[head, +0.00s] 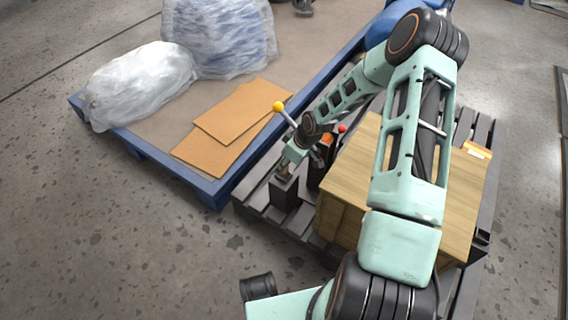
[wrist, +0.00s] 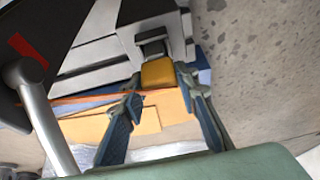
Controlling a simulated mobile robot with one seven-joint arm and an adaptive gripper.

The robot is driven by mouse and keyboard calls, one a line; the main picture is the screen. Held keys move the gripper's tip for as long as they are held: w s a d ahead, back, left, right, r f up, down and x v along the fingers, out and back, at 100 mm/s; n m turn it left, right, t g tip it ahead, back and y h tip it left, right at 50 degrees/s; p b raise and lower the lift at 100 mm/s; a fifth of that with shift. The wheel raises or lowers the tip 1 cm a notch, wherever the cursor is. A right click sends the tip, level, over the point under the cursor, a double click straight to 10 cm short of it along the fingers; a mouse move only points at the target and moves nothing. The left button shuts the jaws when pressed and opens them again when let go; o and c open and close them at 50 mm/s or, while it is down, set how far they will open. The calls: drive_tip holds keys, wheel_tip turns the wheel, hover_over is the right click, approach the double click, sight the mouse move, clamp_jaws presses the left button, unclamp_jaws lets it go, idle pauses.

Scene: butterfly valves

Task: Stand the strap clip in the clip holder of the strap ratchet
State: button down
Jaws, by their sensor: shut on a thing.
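My gripper (wrist: 158,76) is shut on the strap clip (wrist: 158,73), a small yellow-orange block between its fingertips in the wrist view. A thin orange strap (wrist: 85,99) runs to the left near it. The clip holder (wrist: 152,42), a dark block with an opening, lies just beyond the clip; I cannot tell whether they touch. In the head view my gripper (head: 290,158) is above the dark holder (head: 286,192), and the clip is hidden. The strap ratchet (head: 319,168) stands beside it, with a yellow-balled lever (head: 279,106).
A wooden crate (head: 345,190) stands on the dark slatted pallet (head: 300,231), close right of the ratchet. A blue-edged pallet (head: 215,190) behind holds cardboard sheets (head: 215,152) and wrapped bags (head: 145,85). In the wrist view a grey rod (wrist: 45,120) stands close on the left.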

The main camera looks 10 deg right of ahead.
drive_tip(key=shift+f, duration=0.4)
idle(0.4)
idle(0.4)
drive_tip(key=c, duration=1.4)
unclamp_jaws()
